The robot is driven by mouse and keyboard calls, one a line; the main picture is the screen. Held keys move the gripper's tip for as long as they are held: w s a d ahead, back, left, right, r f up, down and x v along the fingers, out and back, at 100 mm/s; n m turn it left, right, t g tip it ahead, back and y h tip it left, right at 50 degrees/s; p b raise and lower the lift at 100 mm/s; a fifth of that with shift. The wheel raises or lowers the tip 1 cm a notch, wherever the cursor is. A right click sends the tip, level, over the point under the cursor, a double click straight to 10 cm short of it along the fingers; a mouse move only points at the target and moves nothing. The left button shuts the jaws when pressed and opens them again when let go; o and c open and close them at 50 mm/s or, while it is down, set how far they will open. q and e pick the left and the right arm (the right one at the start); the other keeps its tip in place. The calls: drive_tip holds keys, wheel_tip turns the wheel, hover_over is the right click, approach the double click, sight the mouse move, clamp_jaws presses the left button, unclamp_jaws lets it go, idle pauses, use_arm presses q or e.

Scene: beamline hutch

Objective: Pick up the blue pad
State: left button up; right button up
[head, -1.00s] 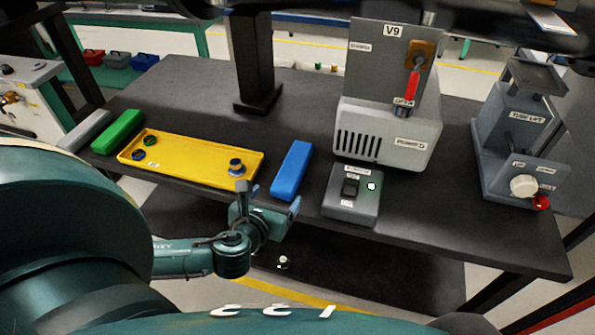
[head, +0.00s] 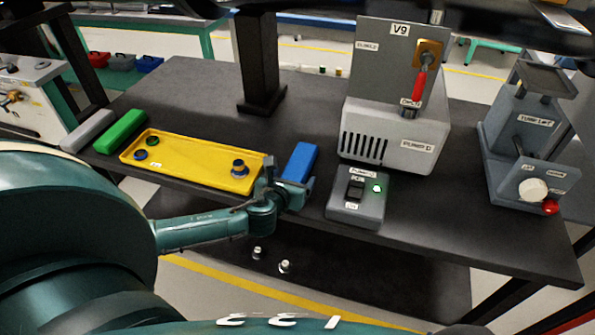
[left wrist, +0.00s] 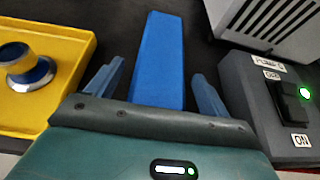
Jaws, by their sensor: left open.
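The blue pad (head: 300,160) lies on the dark bench top, between the yellow tray and the grey switch box. In the left wrist view the blue pad (left wrist: 160,60) lies straight ahead, its near end between my fingers in the picture. My left gripper (head: 290,185) is at the near end of the pad, at the bench's front edge. In the left wrist view the fingers of my left gripper (left wrist: 155,85) stand apart, one on each side of the pad. Whether they touch it cannot be told. My right gripper is not in view.
The yellow tray (head: 190,175), holding several round knobs, lies left of the pad. The grey switch box (head: 342,211) with a green light stands close on the right. A green pad (head: 121,131) and a grey pad (head: 88,130) lie far left. A pump unit (head: 390,135) stands behind the box.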

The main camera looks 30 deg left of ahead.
use_arm(q)
drive_tip(key=c, duration=1.4)
